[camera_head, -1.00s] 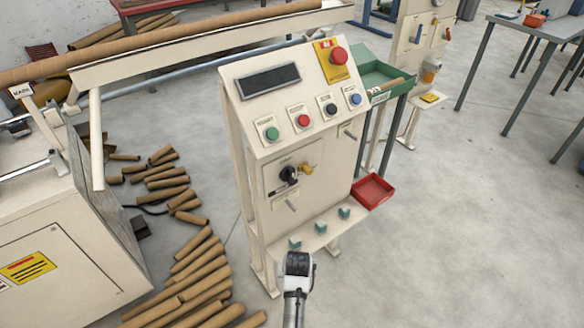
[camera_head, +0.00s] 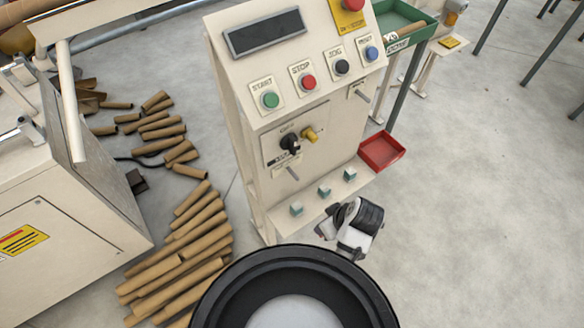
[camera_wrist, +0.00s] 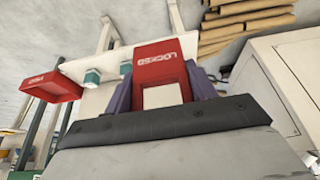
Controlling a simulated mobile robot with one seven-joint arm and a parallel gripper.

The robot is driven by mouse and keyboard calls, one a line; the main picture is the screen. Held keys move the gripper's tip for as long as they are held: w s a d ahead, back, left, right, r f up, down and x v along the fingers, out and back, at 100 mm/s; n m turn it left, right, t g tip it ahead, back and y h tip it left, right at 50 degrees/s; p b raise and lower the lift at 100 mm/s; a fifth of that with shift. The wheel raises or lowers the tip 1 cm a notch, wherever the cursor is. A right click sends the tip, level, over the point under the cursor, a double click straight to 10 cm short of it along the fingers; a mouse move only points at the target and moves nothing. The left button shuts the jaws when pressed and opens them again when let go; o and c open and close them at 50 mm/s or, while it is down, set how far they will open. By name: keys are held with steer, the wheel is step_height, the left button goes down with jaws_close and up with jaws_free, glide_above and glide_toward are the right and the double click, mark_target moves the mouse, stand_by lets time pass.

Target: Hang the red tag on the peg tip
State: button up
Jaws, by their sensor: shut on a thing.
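The red tag (camera_wrist: 158,62) with white lettering is between the two fingers of my gripper (camera_wrist: 161,82) in the wrist view. My gripper is shut on it. A pale square shows on or through the tag's near part; I cannot tell which. In the head view my gripper (camera_head: 350,226) is low in front of the panel, beside the ledge, and the tag is hidden there. One thin metal peg (camera_head: 293,174) sticks out of the panel below the black switch. Another peg (camera_head: 363,96) sticks out at the panel's right side. My gripper is below both and apart from them.
A ledge (camera_head: 310,206) with small teal blocks (camera_head: 324,190) runs along the panel's foot. A red tray (camera_head: 382,152) is at its right end. Cardboard tubes (camera_head: 190,250) lie on the floor left.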

mark_target(294, 174)
steer(key=w+a+p, duration=0.1)
steer(key=w+a, duration=0.2)
steer(key=w, duration=0.1)
steer(key=w+a+p, duration=0.1)
steer(key=w+a, duration=0.2)
steer(key=w, duration=0.2)
steer(key=w+a+p, duration=0.2)
steer(key=w+a, duration=0.2)
steer(key=w, duration=0.1)
steer(key=shift+w+a+r, duration=0.1)
steer(key=shift+r, duration=0.15)
steer(key=shift+a+p, duration=0.1)
steer(key=shift+p, duration=0.45)
steer(key=shift+w, duration=0.2)
steer(key=shift+a+f, duration=0.1)
steer(key=shift+f, duration=0.05)
steer(key=shift+f, duration=0.2)
steer(key=o, duration=1)
